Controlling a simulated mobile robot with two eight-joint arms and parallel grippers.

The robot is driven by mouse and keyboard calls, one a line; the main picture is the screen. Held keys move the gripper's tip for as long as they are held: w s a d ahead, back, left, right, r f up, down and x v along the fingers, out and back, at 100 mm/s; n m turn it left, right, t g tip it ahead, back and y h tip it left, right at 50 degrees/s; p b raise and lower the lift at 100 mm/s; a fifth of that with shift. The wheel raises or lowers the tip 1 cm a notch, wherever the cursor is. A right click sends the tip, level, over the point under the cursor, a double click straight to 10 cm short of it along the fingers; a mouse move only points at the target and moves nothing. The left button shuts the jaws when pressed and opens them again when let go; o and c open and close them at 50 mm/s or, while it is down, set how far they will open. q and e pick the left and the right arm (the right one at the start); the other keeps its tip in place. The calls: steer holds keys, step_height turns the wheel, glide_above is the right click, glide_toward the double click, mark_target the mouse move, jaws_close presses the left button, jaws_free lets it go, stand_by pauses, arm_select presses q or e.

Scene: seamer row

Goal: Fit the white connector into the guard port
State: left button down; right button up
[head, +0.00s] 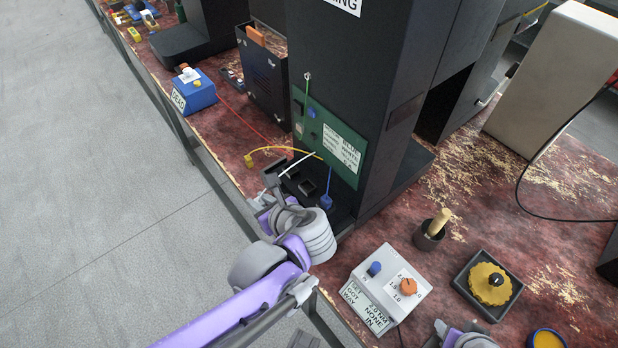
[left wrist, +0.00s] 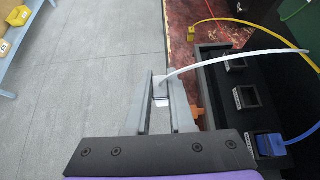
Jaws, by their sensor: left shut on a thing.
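My left gripper (head: 265,194) is at the front edge of the bench, beside the dark base of the machine. In the left wrist view its fingers (left wrist: 160,103) are shut on the white connector (left wrist: 160,94), with the white cable (left wrist: 215,56) running off right. Right of the fingers is a row of black square ports, one empty (left wrist: 236,66) and another empty (left wrist: 246,97). A blue connector (left wrist: 270,145) sits at the nearest port. The port labels are too small to read, so I cannot tell which is the guard port. My right gripper's fingers are out of view.
A green panel (head: 328,138) with a text card stands above the ports. The yellow connector (head: 248,161) lies loose at the bench edge. A grey control box (head: 386,289) with knobs, a black cup (head: 429,236) and a tray with a yellow part (head: 489,284) stand right.

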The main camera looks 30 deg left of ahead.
arm_select(q)
steer(key=w+d, duration=0.1)
steer(key=w, duration=0.3)
steer(key=w+d, duration=0.2)
steer(key=w, duration=0.2)
steer(key=w+d, duration=0.2)
steer(key=w, duration=0.2)
steer(key=shift+w+d, duration=0.1)
steer(key=shift+w, duration=0.3)
steer(key=shift+f+b, duration=0.45)
steer(key=shift+f, duration=1.35)
steer(key=shift+f, duration=0.15)
steer(key=c, duration=0.8)
jaws_free()
